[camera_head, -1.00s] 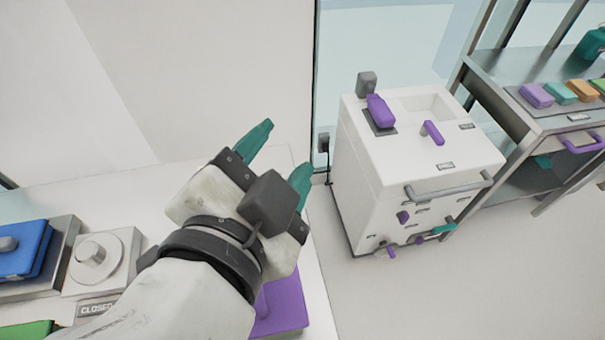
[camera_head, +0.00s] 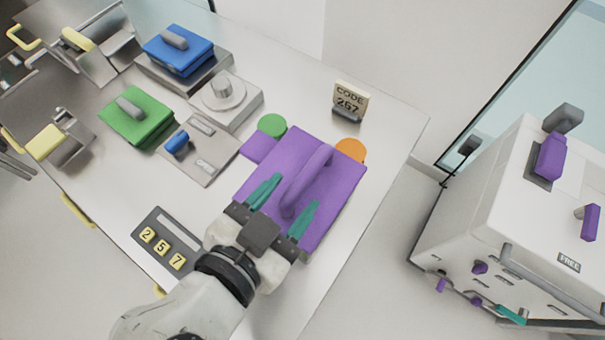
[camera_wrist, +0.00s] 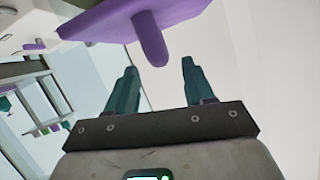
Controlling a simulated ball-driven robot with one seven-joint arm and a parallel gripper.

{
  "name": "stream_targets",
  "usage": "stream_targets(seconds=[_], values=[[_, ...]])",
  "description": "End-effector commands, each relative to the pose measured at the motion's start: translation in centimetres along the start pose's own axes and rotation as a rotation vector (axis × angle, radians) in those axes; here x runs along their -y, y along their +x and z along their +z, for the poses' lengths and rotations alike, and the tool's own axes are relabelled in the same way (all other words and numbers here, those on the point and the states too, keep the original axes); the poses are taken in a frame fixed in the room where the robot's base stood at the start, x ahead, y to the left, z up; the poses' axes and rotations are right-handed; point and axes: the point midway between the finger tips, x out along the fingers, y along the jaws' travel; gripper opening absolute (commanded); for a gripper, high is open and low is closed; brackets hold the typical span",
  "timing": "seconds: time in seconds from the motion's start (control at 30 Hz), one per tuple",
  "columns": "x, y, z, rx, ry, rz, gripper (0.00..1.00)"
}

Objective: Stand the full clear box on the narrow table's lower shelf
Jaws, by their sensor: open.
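No clear box is plainly visible in the frames from now. A purple block or lid with a raised purple handle (camera_head: 308,180) lies on the white table near its right edge; I cannot tell whether it tops a clear box. My gripper (camera_head: 284,192) is open and empty, with its teal fingers on either side of the handle's near end in the head view. In the wrist view the handle (camera_wrist: 150,45) hangs between and beyond the fingertips (camera_wrist: 160,68), apparently not touching. The narrow table's lower shelf is not identifiable now.
The white table (camera_head: 390,125) also holds a blue block (camera_head: 178,55), a green block (camera_head: 137,118), a grey dial (camera_head: 225,95), a "CODE 267" sign (camera_head: 350,100) and a number panel (camera_head: 163,245). A white cabinet (camera_head: 490,210) stands right, across a floor gap.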

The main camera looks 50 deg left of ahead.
Motion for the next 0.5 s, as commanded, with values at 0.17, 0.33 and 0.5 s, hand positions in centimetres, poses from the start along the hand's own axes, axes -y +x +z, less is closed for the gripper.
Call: stream_targets(seconds=[0.17,0.33,0.5], values=[[0.0,1.4,-0.3,0.001,0.000,0.003,0.53],[0.1,4.0,-0.4,0.000,0.001,0.003,0.53],[0.1,5.3,-0.3,0.001,0.002,-0.001,0.53]])
